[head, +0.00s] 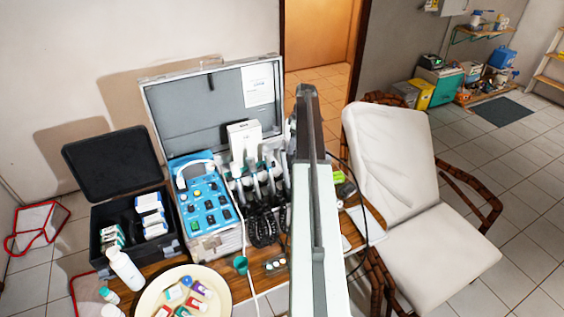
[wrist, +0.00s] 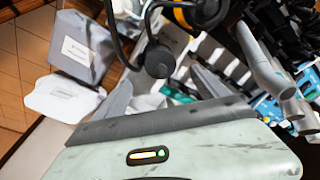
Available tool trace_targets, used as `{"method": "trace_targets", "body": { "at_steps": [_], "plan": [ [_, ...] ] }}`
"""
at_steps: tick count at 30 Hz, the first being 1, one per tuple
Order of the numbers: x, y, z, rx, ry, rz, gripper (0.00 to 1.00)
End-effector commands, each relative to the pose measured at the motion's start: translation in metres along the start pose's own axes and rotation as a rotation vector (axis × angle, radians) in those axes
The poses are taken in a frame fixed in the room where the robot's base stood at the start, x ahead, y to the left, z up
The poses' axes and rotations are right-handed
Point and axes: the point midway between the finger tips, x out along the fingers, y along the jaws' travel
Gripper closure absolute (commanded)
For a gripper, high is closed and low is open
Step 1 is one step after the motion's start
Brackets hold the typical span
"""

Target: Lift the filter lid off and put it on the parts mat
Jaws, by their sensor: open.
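My gripper (wrist: 162,90) shows in the wrist view as two grey jaws spread apart, with nothing clearly held between them. A round black knob-like part (wrist: 160,60) with a dark hose is just beyond the jaws, apart from them as far as I can tell. I cannot single out the filter lid for certain in either view. In the head view my arm rises through the middle and hides my gripper and part of the table. A pale flat piece (head: 366,223) lies right of my arm; I cannot tell whether it is the parts mat.
The open dental case (head: 210,100) has a blue control panel (head: 207,205) and several dark-hosed handpieces (head: 262,190). A black box (head: 105,225) and a cream round tray (head: 215,285) are at left. A white-cushioned chair (head: 435,245) stands close on the right.

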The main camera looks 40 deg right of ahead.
Motion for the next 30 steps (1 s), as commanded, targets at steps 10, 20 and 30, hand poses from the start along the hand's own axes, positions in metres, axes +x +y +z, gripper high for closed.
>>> {"method": "trace_targets", "body": {
  "at_steps": [10, 20, 30],
  "plan": [
    [0.029, -0.002, -0.005, -0.008, 0.0, -0.001, 0.16],
    [0.053, -0.004, -0.009, -0.011, 0.0, -0.002, 0.16],
    [0.08, -0.004, -0.011, -0.012, 0.0, -0.002, 0.16]
  ]
}}
